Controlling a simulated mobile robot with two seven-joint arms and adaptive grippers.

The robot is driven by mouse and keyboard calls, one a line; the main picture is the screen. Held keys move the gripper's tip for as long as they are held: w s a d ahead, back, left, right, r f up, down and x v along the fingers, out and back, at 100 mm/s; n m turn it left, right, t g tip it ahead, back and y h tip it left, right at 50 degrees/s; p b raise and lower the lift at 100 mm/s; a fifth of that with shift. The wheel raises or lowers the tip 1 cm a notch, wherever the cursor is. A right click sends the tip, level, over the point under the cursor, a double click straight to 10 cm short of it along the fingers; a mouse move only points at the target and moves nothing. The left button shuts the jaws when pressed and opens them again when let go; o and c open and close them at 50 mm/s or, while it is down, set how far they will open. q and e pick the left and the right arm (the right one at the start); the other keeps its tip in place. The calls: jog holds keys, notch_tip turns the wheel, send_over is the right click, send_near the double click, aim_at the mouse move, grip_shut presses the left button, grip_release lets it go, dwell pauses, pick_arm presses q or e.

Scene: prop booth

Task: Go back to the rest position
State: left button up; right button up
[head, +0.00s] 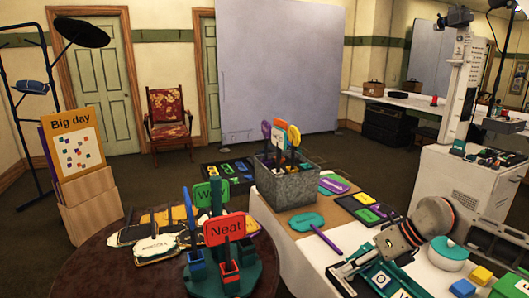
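My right gripper (342,277) is low at the right of the head view, over the white table at the front. Its rust-and-grey wrist lies up and to the right of the fingers. The fingers point left and down and look spread apart, with nothing visible between them. My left gripper is not in view.
A grey metal bin (285,187) of paddle signs stands on the white table (300,256).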

jog(key=s+a+m+t+y, duration=0.35)
jog(key=a+m+y, duration=0.2)
jog(key=a, duration=0.45)
jog(key=s+a+m+t+y, duration=0.2)
jog(key=s+a+m+y, duration=0.35)
jog(key=a, duration=0.45)
jog(key=s+d+f+m+t+h, duration=0.1)
jog(key=d+f+m+t+h, duration=0.8)
jog(key=m, duration=0.9)
jog(key=s+d+f+m+g+h, duration=0.3)
jog(key=s+d+f+m, duration=0.1)
jog(key=s+f, duration=0.3)
jog(key=s+d+f+m+g+h, duration=0.3)
jog(key=s+f, duration=0.5)
jog(key=f, duration=0.3)
jog(key=shift+d+f+m+h, duration=0.4)
jog(key=shift+d+m, duration=0.1)
jog(key=shift+d, duration=0.1)
